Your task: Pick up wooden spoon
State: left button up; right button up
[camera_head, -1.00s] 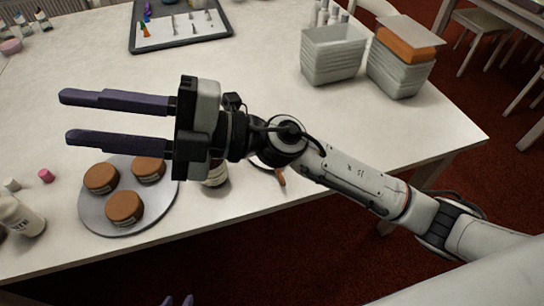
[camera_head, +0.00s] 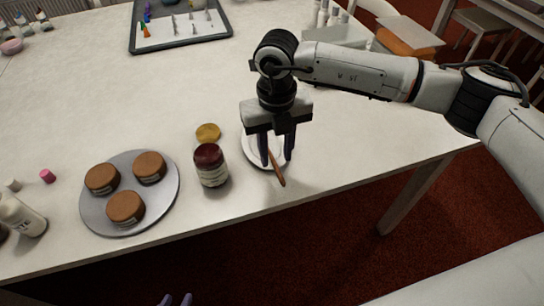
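The wooden spoon (camera_head: 279,177) is a thin brown handle lying slantwise at the front of a white plate (camera_head: 248,151), with its end past the plate's front rim. Its upper part is hidden behind my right gripper. My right gripper (camera_head: 276,161) points down over the plate, its two fingers apart, one on each side of the spoon. I cannot tell how high the fingertips are above the plate. Only the fingertips of my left gripper (camera_head: 176,299) show at the bottom edge, apart and empty, below the table's front edge.
A dark red jar (camera_head: 211,166) stands just left of the plate, with a yellow lid (camera_head: 208,133) behind it. A round grey tray (camera_head: 164,201) holds three brown cakes or tubs. A white bottle (camera_head: 22,217) stands at far left. The table's middle is clear.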

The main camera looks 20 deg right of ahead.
aim_at(278, 170)
jog(key=f, duration=0.3)
jog(key=f+p, duration=0.1)
jog(key=f, duration=0.1)
jog(key=shift+d+f, duration=0.35)
jog(key=shift+c, duration=0.2)
grip_shut()
